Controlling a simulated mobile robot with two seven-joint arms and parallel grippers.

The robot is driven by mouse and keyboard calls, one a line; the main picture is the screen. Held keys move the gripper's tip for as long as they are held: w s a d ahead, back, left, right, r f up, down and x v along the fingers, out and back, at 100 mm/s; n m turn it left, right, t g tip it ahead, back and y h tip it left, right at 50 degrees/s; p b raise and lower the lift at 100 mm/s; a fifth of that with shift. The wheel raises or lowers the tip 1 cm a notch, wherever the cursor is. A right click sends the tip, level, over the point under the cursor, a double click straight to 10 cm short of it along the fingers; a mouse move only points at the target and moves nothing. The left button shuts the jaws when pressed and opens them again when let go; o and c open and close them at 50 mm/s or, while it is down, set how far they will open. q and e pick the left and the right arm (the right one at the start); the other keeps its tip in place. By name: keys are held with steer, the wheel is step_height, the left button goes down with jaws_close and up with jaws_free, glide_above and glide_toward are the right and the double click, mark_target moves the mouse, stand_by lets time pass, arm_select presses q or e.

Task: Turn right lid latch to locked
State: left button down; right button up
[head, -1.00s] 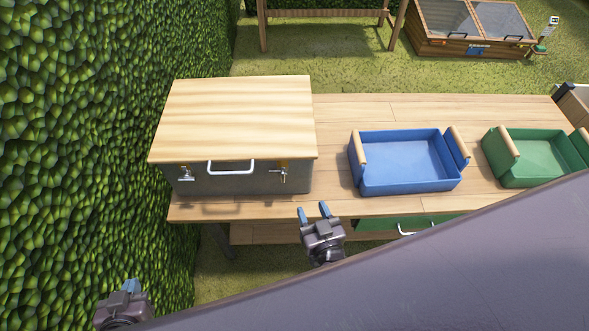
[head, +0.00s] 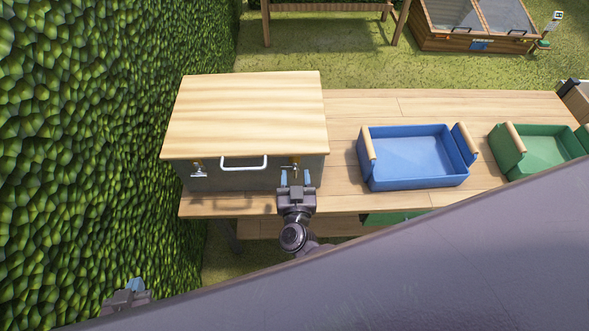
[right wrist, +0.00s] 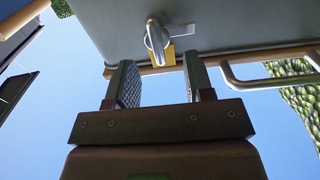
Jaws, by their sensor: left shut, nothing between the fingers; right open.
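A grey box with a pale wooden lid (head: 245,115) stands at the left end of the table. The right lid latch (head: 295,167) is on its front under the lid edge, partly hidden by my right gripper. In the right wrist view the latch (right wrist: 156,40) is a silver handle by a yellow plate, just beyond the fingertips. My right gripper (head: 296,178) is open in front of it, the fingers either side of the latch's line and apart from it. The left latch (head: 198,170) is on the same front. My left gripper (head: 135,286) is shut and empty at the bottom left.
A silver handle (head: 244,163) sits between the latches. A blue crate (head: 415,184) and a green crate (head: 540,168) stand to the right on the wooden table (head: 370,104). A tall hedge (head: 100,130) closes off the left side.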

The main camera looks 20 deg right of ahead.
mark_target(295, 171)
steer(key=shift+b+x, duration=0.35)
steer(key=shift+x, duration=1.15)
steer(key=c, duration=0.8)
